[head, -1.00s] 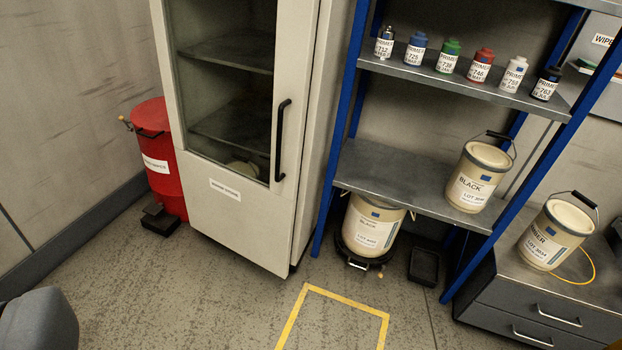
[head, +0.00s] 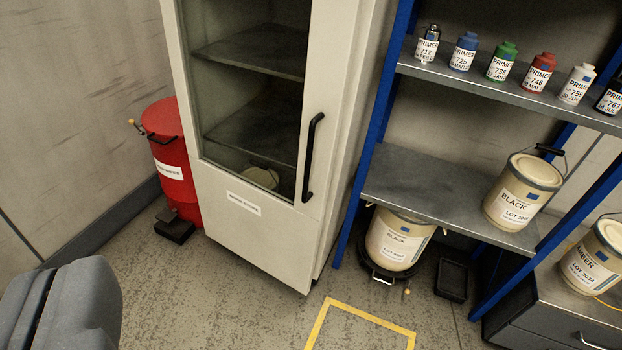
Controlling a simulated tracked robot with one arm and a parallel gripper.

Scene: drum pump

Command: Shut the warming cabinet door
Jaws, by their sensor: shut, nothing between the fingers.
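The warming cabinet (head: 368,130) is a tall pale cabinet left of the middle. Its door (head: 255,232) has a glass pane, a label below the glass and a black vertical handle (head: 312,158) on the right side. The door looks close to the cabinet front; I cannot tell whether it is fully shut or slightly ajar. Through the glass I see shelves and a pale round object (head: 262,178) low down. My gripper (head: 70,310) is the grey shape at the lower left corner. It is shut and empty, apart from the door, and its lower part is cut off.
A red bin (head: 172,165) with a pedal stands left of the cabinet. A blue-framed shelf (head: 430,187) with primer bottles and paint cans stands close on the right, beside grey drawers (head: 550,320). The floor before the cabinet is clear, with a yellow outline (head: 365,316).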

